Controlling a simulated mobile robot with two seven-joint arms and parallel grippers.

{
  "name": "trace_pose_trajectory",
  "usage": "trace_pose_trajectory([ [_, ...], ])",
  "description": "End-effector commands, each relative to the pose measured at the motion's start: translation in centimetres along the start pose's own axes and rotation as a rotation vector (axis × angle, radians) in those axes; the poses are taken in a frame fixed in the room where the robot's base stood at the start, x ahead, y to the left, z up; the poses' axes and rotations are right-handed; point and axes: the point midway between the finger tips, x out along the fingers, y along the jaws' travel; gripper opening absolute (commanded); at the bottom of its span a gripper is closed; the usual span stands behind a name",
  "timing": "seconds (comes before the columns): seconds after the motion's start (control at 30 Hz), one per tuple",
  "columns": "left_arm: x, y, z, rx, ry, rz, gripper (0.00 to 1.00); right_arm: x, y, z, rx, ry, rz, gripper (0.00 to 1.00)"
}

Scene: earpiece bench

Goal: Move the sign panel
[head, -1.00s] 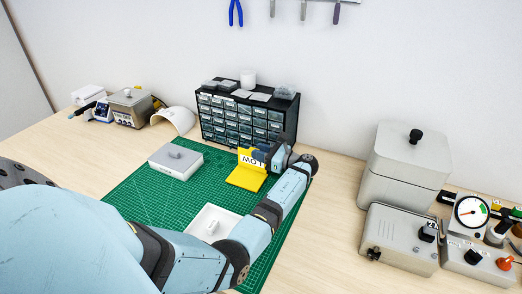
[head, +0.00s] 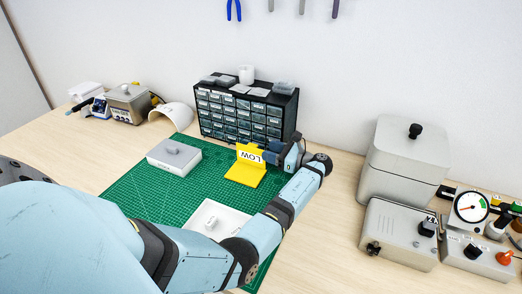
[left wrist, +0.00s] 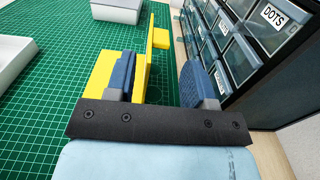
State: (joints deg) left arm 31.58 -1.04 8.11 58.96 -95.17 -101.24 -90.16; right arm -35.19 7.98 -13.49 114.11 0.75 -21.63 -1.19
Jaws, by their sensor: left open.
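My left gripper (head: 281,153) is at the sign's right end. The left wrist view shows my left gripper (left wrist: 160,80) open, its two blue fingers well apart. There the upright yellow panel (left wrist: 147,45) is seen nearly edge-on between the fingers, close to the left finger, with a gap to the right one. The yellow base (left wrist: 98,75) lies left of the left finger. My right gripper is not in view.
A dark drawer cabinet (head: 247,112) stands just behind the sign, close to the right finger. A grey box (head: 174,158) and a white tray (head: 217,219) are on the green mat (head: 140,190). Several grey devices fill the right side of the bench.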

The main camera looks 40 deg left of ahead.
Motion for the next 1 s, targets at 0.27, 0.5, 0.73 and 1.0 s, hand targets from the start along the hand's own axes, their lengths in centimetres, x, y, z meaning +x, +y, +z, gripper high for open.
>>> trace_pose_trajectory([
  [0.27, -6.3, 0.0, -0.2, 0.000, 0.002, -0.002, 0.49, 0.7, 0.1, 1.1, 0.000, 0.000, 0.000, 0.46],
  [0.5, -8.8, 0.0, -0.1, 0.000, 0.000, 0.000, 0.49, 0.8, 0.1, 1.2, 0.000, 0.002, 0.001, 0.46],
  [0.73, -9.0, 0.0, 0.0, 0.000, 0.000, 0.000, 0.49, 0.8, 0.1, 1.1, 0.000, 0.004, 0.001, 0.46],
  [1.0, -9.0, 0.0, -0.1, 0.000, 0.000, 0.000, 0.49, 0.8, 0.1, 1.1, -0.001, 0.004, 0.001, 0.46],
])
